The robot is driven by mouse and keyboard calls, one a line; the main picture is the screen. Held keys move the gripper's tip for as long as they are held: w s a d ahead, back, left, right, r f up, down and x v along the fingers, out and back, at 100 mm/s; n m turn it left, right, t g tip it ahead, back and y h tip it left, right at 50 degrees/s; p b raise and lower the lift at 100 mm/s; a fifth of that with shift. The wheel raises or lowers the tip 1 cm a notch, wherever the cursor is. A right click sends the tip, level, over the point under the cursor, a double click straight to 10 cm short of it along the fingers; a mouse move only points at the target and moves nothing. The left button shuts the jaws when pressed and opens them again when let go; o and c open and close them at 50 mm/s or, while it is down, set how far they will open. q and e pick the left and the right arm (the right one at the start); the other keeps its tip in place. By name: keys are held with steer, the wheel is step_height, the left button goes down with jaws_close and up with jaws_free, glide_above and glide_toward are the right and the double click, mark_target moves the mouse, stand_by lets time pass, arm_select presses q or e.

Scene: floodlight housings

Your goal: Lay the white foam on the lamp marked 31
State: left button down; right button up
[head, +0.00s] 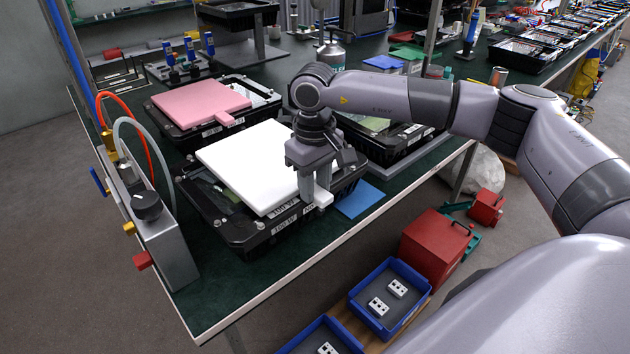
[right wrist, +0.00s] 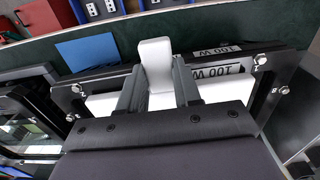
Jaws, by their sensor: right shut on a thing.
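The white foam (head: 248,165) is a flat slab with a small tab. My right gripper (head: 316,186) is shut on that tab, which shows between its fingers in the right wrist view (right wrist: 155,62). The slab is over the front black lamp housing (head: 248,238), covering much of it; part of the inside shows along its left side. I cannot tell whether the slab rests on it or hovers just above. The housing's label (right wrist: 215,71) reads like "100 W", upside down; I cannot read a 31 on any lamp. My left gripper is not in view.
A pink foam (head: 195,99) lies on another lamp behind. A third lamp (head: 400,140) stands uncovered behind my right gripper. A blue sheet (head: 360,200) lies at the table edge. A grey box with hoses (head: 160,235) stands left. Blue bins (head: 392,300) are below the table.

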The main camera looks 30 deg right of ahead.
steer(key=o, duration=1.1)
